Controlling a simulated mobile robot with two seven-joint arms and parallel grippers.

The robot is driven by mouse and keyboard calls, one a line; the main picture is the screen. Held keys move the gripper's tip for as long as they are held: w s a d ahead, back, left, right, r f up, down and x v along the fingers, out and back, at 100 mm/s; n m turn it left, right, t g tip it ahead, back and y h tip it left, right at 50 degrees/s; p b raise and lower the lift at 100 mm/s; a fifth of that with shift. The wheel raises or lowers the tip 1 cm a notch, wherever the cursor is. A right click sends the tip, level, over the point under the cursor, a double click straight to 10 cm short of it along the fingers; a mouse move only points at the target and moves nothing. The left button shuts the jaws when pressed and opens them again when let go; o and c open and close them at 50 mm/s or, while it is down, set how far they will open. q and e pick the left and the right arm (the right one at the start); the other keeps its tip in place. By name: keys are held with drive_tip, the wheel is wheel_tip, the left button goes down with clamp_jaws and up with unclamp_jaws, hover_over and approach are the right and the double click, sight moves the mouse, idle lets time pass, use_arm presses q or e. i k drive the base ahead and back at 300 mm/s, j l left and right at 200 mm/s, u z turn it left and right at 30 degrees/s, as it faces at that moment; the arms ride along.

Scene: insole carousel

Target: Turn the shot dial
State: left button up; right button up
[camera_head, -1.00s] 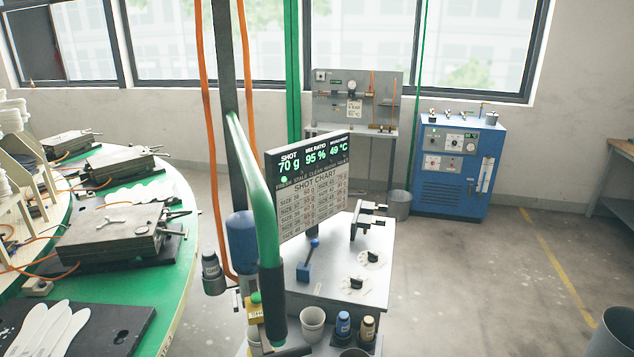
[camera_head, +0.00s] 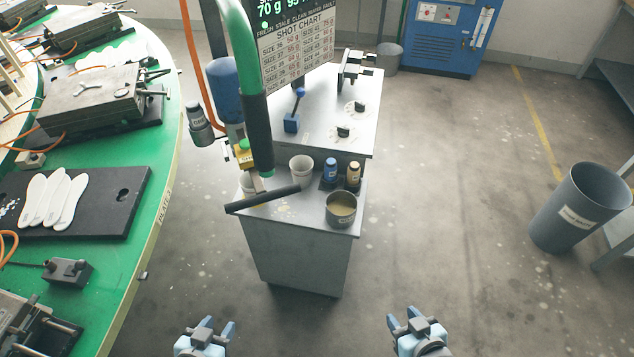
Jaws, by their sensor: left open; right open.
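Two black dials with pale round scales sit on the grey top of the dispensing cabinet (camera_head: 320,115). The nearer dial (camera_head: 343,131) is by the front edge, and the farther dial (camera_head: 360,106) is behind it to the right. I cannot read which one is the shot dial. The display board (camera_head: 295,45) above them shows 70 g, its upper part cut off. My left gripper (camera_head: 218,326) is open and empty at the bottom of the view. My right gripper (camera_head: 405,318) is open and empty at the bottom right. Both are well short of the cabinet.
A green pipe arm with a black handle (camera_head: 262,135) hangs left of the dials. A lower shelf holds cups, two small bottles (camera_head: 341,173) and a pot (camera_head: 341,209). The green carousel (camera_head: 150,200) is left; a grey bin (camera_head: 578,208) stands right. The floor between is clear.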

sight(343, 132)
drive_tip(key=i+l, duration=0.15)
drive_tip(key=l, duration=0.25)
drive_tip(key=i+l, duration=0.1)
drive_tip(key=l, duration=0.3)
drive_tip(key=i+l+u, duration=0.1)
drive_tip(key=l, duration=0.3)
drive_tip(key=i+l, duration=0.15)
drive_tip(key=l, duration=0.25)
drive_tip(key=i+l, duration=0.15)
drive_tip(key=l, duration=0.25)
drive_tip(key=i+l+u, duration=0.1)
drive_tip(key=l, duration=0.35)
drive_tip(key=i+l, duration=0.45)
drive_tip(key=l, duration=0.15)
drive_tip(key=i, duration=0.2)
